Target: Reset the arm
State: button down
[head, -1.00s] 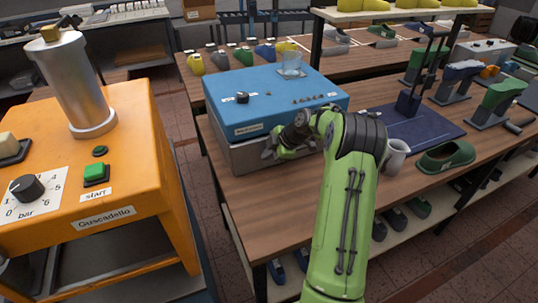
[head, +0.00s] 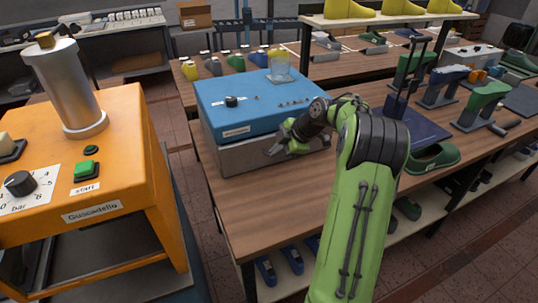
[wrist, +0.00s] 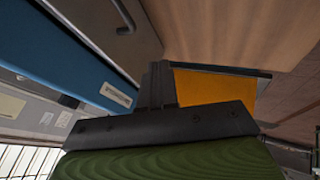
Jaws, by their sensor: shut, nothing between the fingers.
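My green arm rises from the bottom of the head view and bends left over the wooden table. My gripper (head: 274,151) is at its end, in front of the grey lower side of the blue-topped machine (head: 212,105). It looks very near the machine; I cannot tell whether it touches. In the wrist view the dark fingers of my gripper (wrist: 158,85) are together with nothing between them. The blue panel of the machine (wrist: 70,55) shows on the left there.
An orange machine (head: 125,130) with a metal cylinder is on the left. The table (head: 240,205) is bare in front.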

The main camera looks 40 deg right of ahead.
jog(key=shift+r, duration=0.15)
jog(key=s+a+r+m+g+h+p, duration=0.1)
jog(key=s+a+r+m, duration=0.3)
jog(key=a, duration=0.5)
jog(key=s+a+r+m+g+h+p, duration=0.15)
jog(key=s+a+r, duration=0.25)
jog(key=a+r, duration=0.45)
jog(key=s+a+f+m, duration=0.1)
jog(key=s+a+m, duration=0.3)
jog(key=s, duration=0.5)
jog(key=s+a+m+t, duration=0.1)
jog(key=s+a+m, duration=0.3)
jog(key=s, duration=0.6)
jog(key=shift+f+m+h, duration=0.35)
jog(key=shift+f, duration=0.05)
jog(key=shift+s+t, duration=0.1)
jog(key=shift+t, duration=0.15)
